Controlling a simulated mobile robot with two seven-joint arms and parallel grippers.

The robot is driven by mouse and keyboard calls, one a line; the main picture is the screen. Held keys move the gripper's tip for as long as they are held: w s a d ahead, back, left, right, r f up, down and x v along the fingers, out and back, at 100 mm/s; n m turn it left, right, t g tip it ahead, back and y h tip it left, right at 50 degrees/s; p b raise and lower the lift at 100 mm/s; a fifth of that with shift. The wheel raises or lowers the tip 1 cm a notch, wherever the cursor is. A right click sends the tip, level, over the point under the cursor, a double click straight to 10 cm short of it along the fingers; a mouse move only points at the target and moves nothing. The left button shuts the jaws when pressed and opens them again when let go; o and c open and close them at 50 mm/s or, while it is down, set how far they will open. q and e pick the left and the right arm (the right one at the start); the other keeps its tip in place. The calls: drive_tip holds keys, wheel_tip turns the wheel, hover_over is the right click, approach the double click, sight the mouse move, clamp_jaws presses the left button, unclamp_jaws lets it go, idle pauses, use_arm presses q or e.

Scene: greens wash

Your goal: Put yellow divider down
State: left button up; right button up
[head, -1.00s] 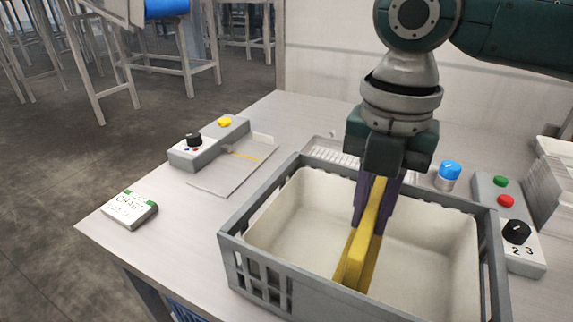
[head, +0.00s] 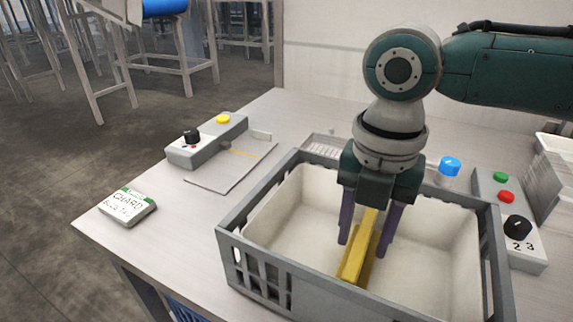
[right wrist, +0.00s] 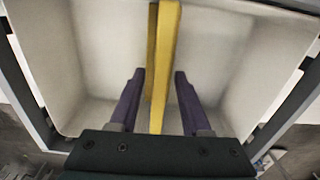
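The yellow divider (head: 359,258) stands on edge inside the grey crate (head: 491,230), which has a pale liner (head: 432,250). The divider's lower part appears to rest at the liner's floor. My right gripper (head: 364,248) is open, its purple fingers down inside the crate, one on each side of the divider. In the right wrist view the divider (right wrist: 165,40) runs between the open fingers (right wrist: 159,76), with a gap on both sides. The gripper body hides part of the divider's far end. My left gripper is not in view.
A control box with black knob and yellow button (head: 208,142) and a flat plate (head: 232,168) lie left of the crate. A chard label block (head: 127,206) sits near the table edge. Another button box (head: 508,215) and a blue-topped item (head: 449,170) stand right.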

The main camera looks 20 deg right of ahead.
drive_tip(key=shift+r, duration=0.1)
wheel_tip(320, 180, up, 12)
drive_tip(key=p, duration=0.1)
drive_tip(key=shift+p, duration=0.3)
drive_tip(key=shift+a, duration=0.1)
